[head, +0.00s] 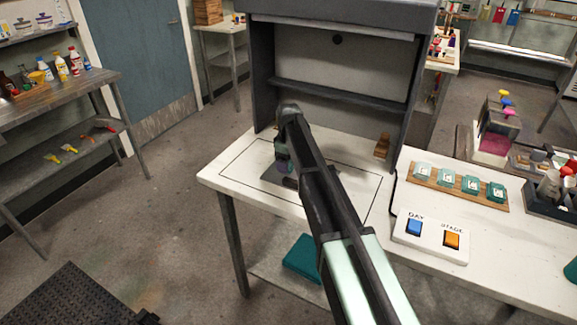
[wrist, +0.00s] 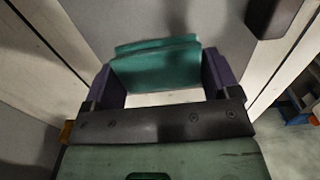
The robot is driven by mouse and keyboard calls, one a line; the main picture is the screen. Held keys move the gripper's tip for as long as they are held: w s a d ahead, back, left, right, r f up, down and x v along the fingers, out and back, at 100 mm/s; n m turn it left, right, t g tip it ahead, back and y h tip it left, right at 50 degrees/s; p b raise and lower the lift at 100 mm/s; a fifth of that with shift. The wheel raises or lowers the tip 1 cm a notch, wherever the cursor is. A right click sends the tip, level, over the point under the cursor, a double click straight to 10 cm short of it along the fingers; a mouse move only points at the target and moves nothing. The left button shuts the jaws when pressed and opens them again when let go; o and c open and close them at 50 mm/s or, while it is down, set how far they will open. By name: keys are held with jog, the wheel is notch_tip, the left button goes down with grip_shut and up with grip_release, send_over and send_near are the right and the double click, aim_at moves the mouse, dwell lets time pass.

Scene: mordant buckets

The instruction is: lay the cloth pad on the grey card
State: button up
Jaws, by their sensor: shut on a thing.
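The teal cloth pad (wrist: 155,65) is between the two purple fingers of my gripper (wrist: 165,78) in the wrist view, and the gripper is shut on it. The pad looks folded or layered, with a slightly tilted upper edge. In the head view my gripper (head: 283,160) is low over the white table, at the grey card (head: 270,174). My arm hides much of the card and the pad there.
A dark booth with a shelf (head: 340,95) stands at the back of the table. A small wooden block (head: 382,146) stands right of the card. At the right are a tray of teal samples (head: 460,183) and a two-button panel (head: 430,236). A teal item (head: 303,257) lies below the table.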

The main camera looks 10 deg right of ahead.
jog(key=shift+f, duration=0.15)
jog(key=o, duration=0.8)
jog(key=shift+c, duration=0.2)
notch_tip(320, 180, up, 13)
jog(key=p, duration=1.2)
jog(key=s+f+m, duration=0.1)
jog(key=s+m, duration=0.9)
jog(key=s, duration=2.3)
jog(key=shift+f+b, duration=0.2)
jog(key=shift+b, duration=0.2)
